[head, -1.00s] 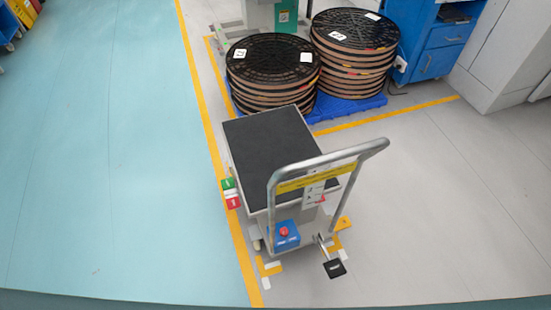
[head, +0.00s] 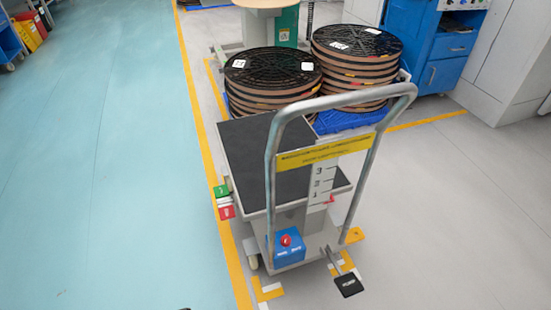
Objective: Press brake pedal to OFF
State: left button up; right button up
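A lift cart (head: 275,157) with a dark flat top and a grey push handle (head: 270,195) stands in front of me. A red pedal (head: 226,212) and a green pedal (head: 221,191) stick out at the cart's left side. A black pedal (head: 348,284) on a metal lever sticks out at the cart's lower right. Which of these is the brake pedal I cannot tell, as their lettering is too small to read.
A blue box with a red button (head: 286,247) sits on the cart's base. Stacks of black reels (head: 272,75) stand on a blue pallet (head: 345,121) behind the cart. A blue cabinet (head: 433,48) is at the back right. The teal floor (head: 110,170) on the left is clear.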

aim_at(225, 202)
jog(key=i+j+z, duration=0.2)
jog(key=j, duration=0.3)
jog(key=i+j+z, duration=0.25)
jog(key=j, duration=0.25)
jog(key=j+z, duration=0.2)
jog(key=j, duration=0.35)
jog(key=i+j+z, duration=0.2)
jog(key=j, duration=0.4)
jog(key=j+z, duration=0.2)
jog(key=j, duration=0.35)
